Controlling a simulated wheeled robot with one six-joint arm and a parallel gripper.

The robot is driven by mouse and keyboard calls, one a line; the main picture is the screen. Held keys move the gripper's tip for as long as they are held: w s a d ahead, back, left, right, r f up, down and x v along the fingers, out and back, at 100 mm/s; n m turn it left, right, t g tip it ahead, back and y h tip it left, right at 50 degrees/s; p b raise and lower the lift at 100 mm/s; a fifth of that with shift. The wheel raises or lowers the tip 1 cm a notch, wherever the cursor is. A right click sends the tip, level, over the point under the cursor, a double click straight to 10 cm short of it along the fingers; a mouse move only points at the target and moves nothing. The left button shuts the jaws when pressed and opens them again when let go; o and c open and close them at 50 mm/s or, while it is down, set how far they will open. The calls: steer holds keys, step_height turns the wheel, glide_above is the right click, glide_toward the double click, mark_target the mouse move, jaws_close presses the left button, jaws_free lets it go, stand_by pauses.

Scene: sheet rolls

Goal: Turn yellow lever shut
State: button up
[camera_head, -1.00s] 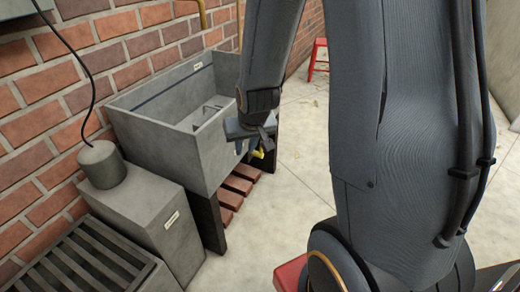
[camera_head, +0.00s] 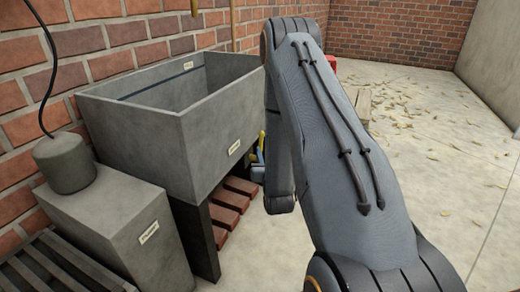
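The yellow lever (camera_head: 262,138) shows as a thin upright sliver at the right end of the grey stone sink (camera_head: 140,137), just left of my arm. Part of my gripper (camera_head: 257,172), blue and dark, shows low beside the sink end, close under the lever. My arm hides most of the gripper and much of the area around the lever. I cannot tell whether the fingers touch the lever or are open or shut.
Reddish slats (camera_head: 228,200) lie under the sink between dark supports. A grey block (camera_head: 120,235) with a cylinder (camera_head: 65,162) on top stands at left, beside a slatted grate (camera_head: 60,270). The floor at right is open, strewn with leaves.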

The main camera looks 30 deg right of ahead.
mark_target(261, 144)
steer(key=b+x, duration=0.1)
steer(key=x, duration=0.6)
steer(key=shift+w+d+b, duration=0.1)
steer(key=shift+w+b, duration=0.2)
steer(key=shift+b, duration=0.05)
jaws_close()
